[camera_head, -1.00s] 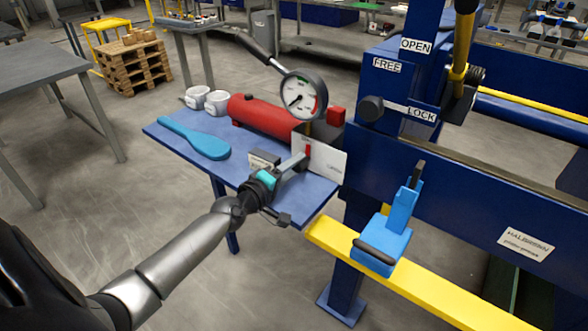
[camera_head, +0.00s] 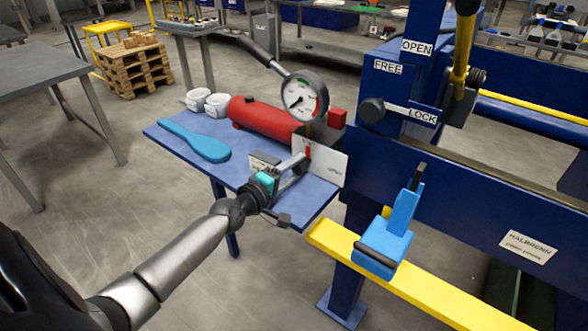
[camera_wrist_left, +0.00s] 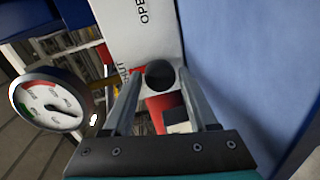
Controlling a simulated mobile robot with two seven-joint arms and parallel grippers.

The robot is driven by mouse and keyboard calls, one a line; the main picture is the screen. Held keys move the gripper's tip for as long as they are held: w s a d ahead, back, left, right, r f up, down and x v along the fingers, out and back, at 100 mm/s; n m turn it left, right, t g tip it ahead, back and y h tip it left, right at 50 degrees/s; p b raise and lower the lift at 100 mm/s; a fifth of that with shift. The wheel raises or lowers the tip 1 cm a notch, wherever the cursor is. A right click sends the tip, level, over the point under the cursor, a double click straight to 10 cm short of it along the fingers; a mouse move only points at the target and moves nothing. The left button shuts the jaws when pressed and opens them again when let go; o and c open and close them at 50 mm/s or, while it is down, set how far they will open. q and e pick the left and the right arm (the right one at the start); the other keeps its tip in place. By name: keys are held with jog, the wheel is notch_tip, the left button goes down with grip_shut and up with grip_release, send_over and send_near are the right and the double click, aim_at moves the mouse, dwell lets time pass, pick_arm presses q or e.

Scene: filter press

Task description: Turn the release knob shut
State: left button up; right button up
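The release knob (camera_wrist_left: 160,74) shows in the left wrist view as a dark round end in front of a white plate (camera_wrist_left: 139,35), with red parts below it. The plate has the word OPEN near its top and a red mark with partly hidden lettering at its left. My left gripper (camera_wrist_left: 160,85) has its fingers apart, one on each side of the knob; contact is not clear. In the head view my left gripper (camera_head: 298,163) reaches over the blue side table to the white plate (camera_head: 322,162), where a small red part stands at its tips. My right gripper is not in view.
A round gauge (camera_head: 302,96) stands just behind the plate. The blue press frame (camera_head: 450,185) and yellow bar (camera_head: 425,288) are at right.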

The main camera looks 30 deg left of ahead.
pick_arm(q)
jog(key=shift+s, duration=0.65)
jog(key=s+a+r, duration=0.1)
jog(key=s, duration=1.2)
jog(key=shift+s+r+b, duration=0.35)
jog(key=shift+s+r, duration=0.05)
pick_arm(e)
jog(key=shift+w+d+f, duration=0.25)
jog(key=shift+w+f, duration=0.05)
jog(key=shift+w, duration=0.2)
pick_arm(q)
jog(key=shift+a, duration=0.1)
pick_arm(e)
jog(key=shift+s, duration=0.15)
pick_arm(q)
jog(key=shift+f, duration=0.1)
